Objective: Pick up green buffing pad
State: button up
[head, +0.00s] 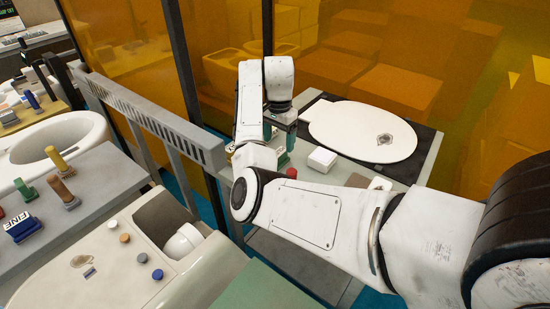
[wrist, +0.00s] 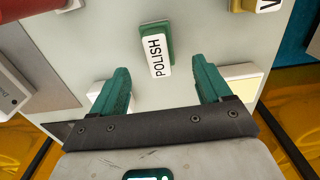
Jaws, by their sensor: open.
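The green buffing pad (wrist: 171,28) is a small green block with a white face marked POLISH. In the wrist view it lies on a pale grey tabletop, just beyond and between my fingertips. My gripper (wrist: 160,68) has two teal fingers spread apart with nothing between them. In the head view my gripper (head: 279,134) points down over the grey table beside the toilet lid. A bit of green (head: 283,160) shows just below the fingers there, probably the pad; the rest is hidden by my arm.
A white block (head: 321,159) and a red piece (head: 291,173) stand close by. A white toilet lid (head: 362,131) lies on a dark mat to the right. In the wrist view a yellow block (wrist: 249,5) is at the top right. Amber panels (head: 135,50) stand behind.

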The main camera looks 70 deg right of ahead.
aim_at(279, 152)
jog(key=shift+f, duration=0.9)
jog(key=shift+s+a+f+p, duration=0.1)
jog(key=shift+f+p, duration=0.15)
jog(key=shift+f, duration=1.1)
jog(key=shift+a+f+p, duration=0.1)
jog(key=shift+f+p, duration=0.15)
jog(key=shift+f, duration=1.1)
jog(key=shift+d, duration=0.1)
jog(key=c, duration=1.2)
